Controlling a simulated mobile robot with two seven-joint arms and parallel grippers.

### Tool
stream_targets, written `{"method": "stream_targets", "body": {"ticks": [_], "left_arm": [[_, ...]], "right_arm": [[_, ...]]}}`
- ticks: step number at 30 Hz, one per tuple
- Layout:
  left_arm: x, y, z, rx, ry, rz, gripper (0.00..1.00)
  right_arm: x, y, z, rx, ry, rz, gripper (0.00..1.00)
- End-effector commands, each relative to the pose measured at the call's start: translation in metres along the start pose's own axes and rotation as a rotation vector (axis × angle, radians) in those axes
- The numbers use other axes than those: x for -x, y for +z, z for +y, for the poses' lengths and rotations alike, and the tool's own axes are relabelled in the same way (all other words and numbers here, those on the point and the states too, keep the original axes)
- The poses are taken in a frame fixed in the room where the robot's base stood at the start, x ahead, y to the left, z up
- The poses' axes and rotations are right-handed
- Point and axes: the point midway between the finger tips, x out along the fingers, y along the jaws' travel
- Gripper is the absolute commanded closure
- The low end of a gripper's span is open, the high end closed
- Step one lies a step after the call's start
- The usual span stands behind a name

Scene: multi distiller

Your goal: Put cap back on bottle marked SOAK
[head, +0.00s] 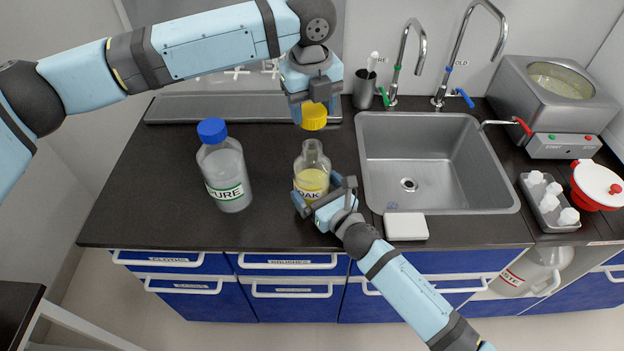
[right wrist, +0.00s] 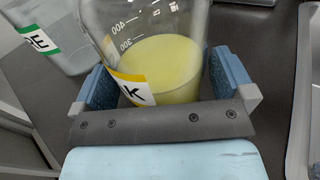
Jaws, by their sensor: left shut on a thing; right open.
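The clear bottle (head: 312,176) stands on the counter with an open neck. It holds yellow liquid and has a yellow-edged label of which "OAK" shows in the head view. My left gripper (head: 312,104) is shut on the yellow cap (head: 314,117) and holds it above the bottle neck, apart from it. My right gripper (head: 326,196) is open at the front of the bottle. In the right wrist view its two blue fingers stand on either side of the bottle (right wrist: 160,65), and the label's end, "K", shows.
A bottle marked PURE (head: 225,178) with a blue cap (head: 212,130) stands to the left. The sink (head: 440,200) lies to the right, with a white block (head: 406,227) at its front left corner. A dark cup (head: 364,90) stands behind.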

Motion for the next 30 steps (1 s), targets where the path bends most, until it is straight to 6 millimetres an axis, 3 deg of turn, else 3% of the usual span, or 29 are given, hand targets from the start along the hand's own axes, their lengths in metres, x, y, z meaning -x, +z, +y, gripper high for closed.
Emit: {"method": "stream_targets", "body": {"ticks": [5, 14, 17, 21, 26, 30], "left_arm": [[0.0, 0.0, 0.0, 0.0, 0.0, 0.0, 0.68], [0.0, 0.0, 0.0, 0.0, 0.0, 0.0, 0.68], [0.0, 0.0, 0.0, 0.0, 0.0, 0.0, 0.68], [0.0, 0.0, 0.0, 0.0, 0.0, 0.0, 0.68], [-0.005, 0.0, 0.0, 0.0, 0.001, 0.001, 0.68], [-0.023, -0.001, 0.001, 0.0, 0.002, 0.002, 0.68]], "right_arm": [[-0.013, 0.0, 0.0, 0.0, 0.0, 0.0, 0.0], [-0.014, 0.0, 0.0, 0.0, 0.0, 0.001, 0.0], [-0.014, 0.0, 0.0, 0.0, 0.0, 0.001, 0.18], [-0.014, 0.0, 0.0, 0.0, 0.0, 0.001, 0.51], [-0.014, 0.0, 0.0, 0.0, 0.0, 0.001, 0.53], [-0.014, 0.0, 0.0, 0.0, 0.0, 0.001, 0.53]]}}
